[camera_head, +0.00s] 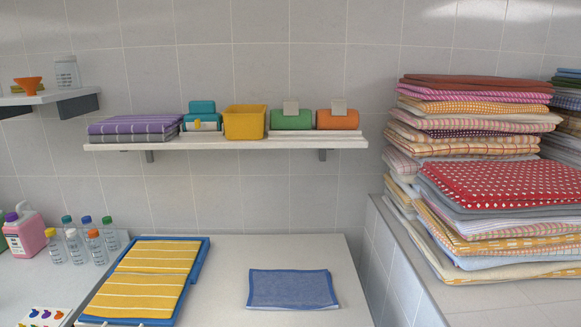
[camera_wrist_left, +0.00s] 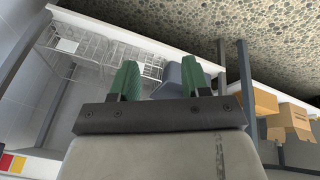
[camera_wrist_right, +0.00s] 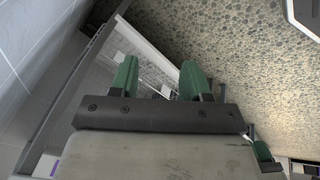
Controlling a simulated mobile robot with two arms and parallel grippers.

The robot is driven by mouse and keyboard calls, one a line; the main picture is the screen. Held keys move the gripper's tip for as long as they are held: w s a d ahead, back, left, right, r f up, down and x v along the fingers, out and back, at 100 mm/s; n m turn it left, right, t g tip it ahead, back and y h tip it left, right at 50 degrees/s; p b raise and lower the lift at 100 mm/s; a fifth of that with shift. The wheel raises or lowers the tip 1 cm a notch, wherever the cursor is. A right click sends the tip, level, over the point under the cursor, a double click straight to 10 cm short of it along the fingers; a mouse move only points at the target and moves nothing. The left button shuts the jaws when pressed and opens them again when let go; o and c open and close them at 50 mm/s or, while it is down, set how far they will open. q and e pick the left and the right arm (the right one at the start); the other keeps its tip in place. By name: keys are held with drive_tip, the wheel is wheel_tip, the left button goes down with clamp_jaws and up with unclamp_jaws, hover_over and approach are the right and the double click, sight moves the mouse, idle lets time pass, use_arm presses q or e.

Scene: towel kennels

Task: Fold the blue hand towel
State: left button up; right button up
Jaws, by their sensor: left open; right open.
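The blue hand towel (camera_head: 292,289) lies flat on the white table in the head view, right of the blue tray. It is a rectangle with a darker border, wider than it is deep, and nothing covers it. My left gripper (camera_wrist_left: 162,82) shows in the left wrist view with its two green fingers apart and nothing between them. My right gripper (camera_wrist_right: 160,80) shows in the right wrist view, also with its fingers apart and empty. Neither gripper shows in the head view, and neither wrist view shows the towel.
A blue tray (camera_head: 198,262) with yellow striped towels (camera_head: 146,282) stands left of the towel. Several bottles (camera_head: 96,246) stand further left. A wall shelf (camera_head: 230,143) hangs above the table. Tall stacks of folded cloths (camera_head: 480,190) stand on the right ledge. The table around the towel is clear.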

use_arm(q)
drive_tip(key=s+a+f+m+g, duration=0.1)
drive_tip(key=s+f+m, duration=0.1)
drive_tip(key=s, duration=0.7)
drive_tip(key=s+a+f+m+g, duration=0.1)
drive_tip(key=s+a+f+m, duration=0.1)
drive_tip(key=s, duration=0.8)
drive_tip(key=s+a+f+m+g, duration=0.1)
drive_tip(key=s+f+m, duration=0.3)
drive_tip(key=s, duration=0.6)
drive_tip(key=shift+a, duration=0.75)
use_arm(e)
drive_tip(key=s+d+f+m+g, duration=0.1)
drive_tip(key=s+d+f+m, duration=0.1)
drive_tip(key=s, duration=1.3)
drive_tip(key=s+d+f+m+g, duration=0.2)
drive_tip(key=s+f+m, duration=0.2)
drive_tip(key=s, duration=1.1)
wheel_tip(320, 180, down, 2)
drive_tip(key=shift+s+d+f, duration=0.15)
drive_tip(key=shift+s+f, duration=0.1)
